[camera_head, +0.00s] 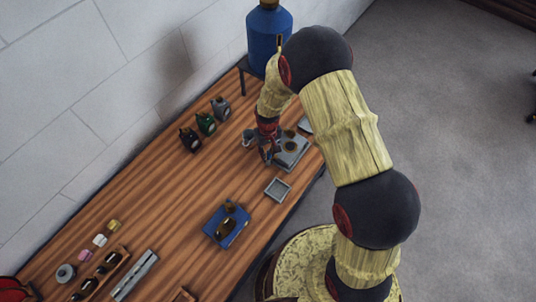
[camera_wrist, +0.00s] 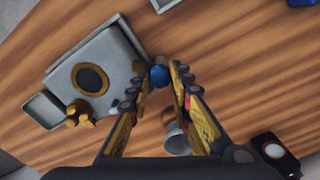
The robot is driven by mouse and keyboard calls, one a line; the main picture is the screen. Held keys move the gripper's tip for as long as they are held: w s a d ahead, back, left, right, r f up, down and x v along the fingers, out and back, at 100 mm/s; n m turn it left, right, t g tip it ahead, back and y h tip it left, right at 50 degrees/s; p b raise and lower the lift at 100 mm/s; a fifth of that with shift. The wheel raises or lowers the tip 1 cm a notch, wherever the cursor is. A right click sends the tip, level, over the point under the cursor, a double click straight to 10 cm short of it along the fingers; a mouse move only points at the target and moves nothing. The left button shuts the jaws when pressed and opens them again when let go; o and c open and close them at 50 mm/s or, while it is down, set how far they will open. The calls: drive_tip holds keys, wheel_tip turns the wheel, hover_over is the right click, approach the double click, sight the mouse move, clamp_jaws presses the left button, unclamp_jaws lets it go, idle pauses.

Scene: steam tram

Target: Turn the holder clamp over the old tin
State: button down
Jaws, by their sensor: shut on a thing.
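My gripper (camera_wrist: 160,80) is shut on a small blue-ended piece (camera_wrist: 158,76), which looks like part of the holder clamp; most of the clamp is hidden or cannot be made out. Right beside it, on the left in the wrist view, is a grey box-like device (camera_wrist: 115,55) with a round dark centre in a brass ring. The device also shows in the head view (camera_head: 291,158), just right of my gripper (camera_head: 266,158). A grey metal cup (camera_wrist: 176,140) shows between the fingers, nearer the palm. I cannot tell which thing is the old tin.
Three small bottles, black (camera_head: 190,140), green (camera_head: 206,124) and grey (camera_head: 221,109), stand along the wall side. A small grey tray (camera_head: 278,189) and a blue tray (camera_head: 228,226) with dark items lie toward the front. A large blue canister (camera_head: 267,40) stands behind. Bare wood lies mid-bench.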

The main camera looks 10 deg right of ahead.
sight(268, 154)
drive_tip(key=n+b, duration=0.1)
drive_tip(key=n, duration=0.3)
drive_tip(key=shift+n+b, duration=0.3)
drive_tip(key=shift+b, duration=0.1)
drive_tip(key=shift+n+b, duration=0.55)
drive_tip(key=shift+n, duration=1.35)
drive_tip(key=c, duration=1.6)
unclamp_jaws()
drive_tip(key=shift+r, duration=0.1)
drive_tip(key=shift+r, duration=3.9)
